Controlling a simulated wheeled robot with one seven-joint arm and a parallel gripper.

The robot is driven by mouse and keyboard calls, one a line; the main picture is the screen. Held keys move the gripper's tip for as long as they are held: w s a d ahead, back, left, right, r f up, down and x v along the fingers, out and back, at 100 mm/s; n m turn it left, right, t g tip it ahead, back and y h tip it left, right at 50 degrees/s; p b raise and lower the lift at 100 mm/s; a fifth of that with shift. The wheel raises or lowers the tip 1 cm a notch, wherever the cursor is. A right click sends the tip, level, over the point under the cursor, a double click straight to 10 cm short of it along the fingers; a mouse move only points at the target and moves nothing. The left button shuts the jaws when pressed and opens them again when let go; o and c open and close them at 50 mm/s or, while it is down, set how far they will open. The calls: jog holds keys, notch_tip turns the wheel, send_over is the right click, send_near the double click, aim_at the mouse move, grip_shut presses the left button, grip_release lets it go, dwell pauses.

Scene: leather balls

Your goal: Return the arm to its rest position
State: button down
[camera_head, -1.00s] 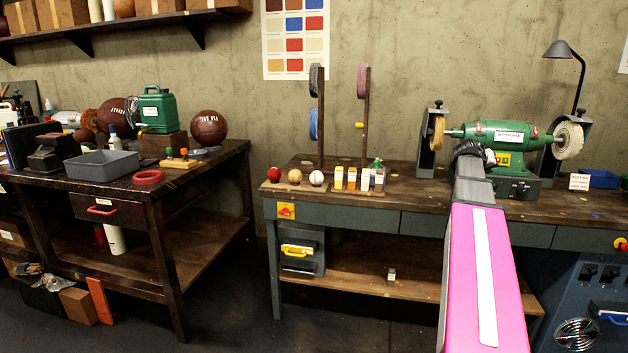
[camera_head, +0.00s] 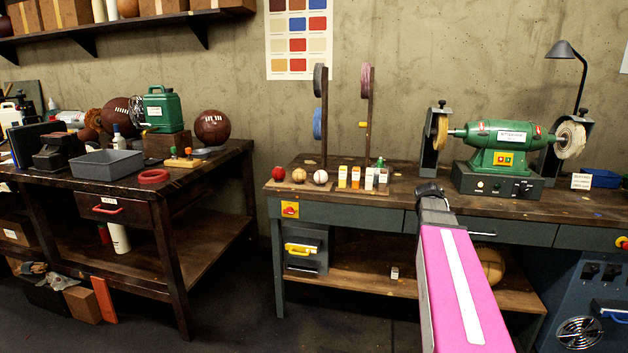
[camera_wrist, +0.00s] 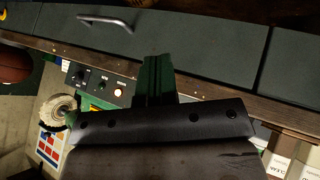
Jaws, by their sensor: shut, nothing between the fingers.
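My arm, with its pink link, reaches forward at the right of centre in the head view. My gripper (camera_head: 431,190) is at its far end, small and dark, in front of the workbench's front edge and left of the green bench grinder (camera_head: 500,148). In the wrist view my gripper (camera_wrist: 156,66) is dark, with its fingers together and nothing between them. Behind the fingers are the bench edge and the grinder's switch panel (camera_wrist: 98,86). The wrist view is turned over, so the drawer handle (camera_wrist: 105,22) shows at the top.
The workbench (camera_head: 405,197) carries a red ball (camera_head: 278,173), a tan ball (camera_head: 299,175), a white ball (camera_head: 320,177) and several small bottles (camera_head: 356,177). A brown ball (camera_head: 491,267) lies on its lower shelf. A dark table (camera_head: 205,163) stands left, with open floor between.

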jog(key=s+a+f+n+g+y, duration=0.1)
jog(key=s+a+f+g+y, duration=0.1)
jog(key=s+a+f, duration=0.8)
jog(key=s+a+f+n+g+y, duration=0.2)
jog(key=s+a+f, duration=0.8)
jog(key=a, duration=0.7)
jog(key=shift+f+g+y, duration=0.5)
jog(key=shift+f+y, duration=0.45)
jog(key=shift+y, duration=0.25)
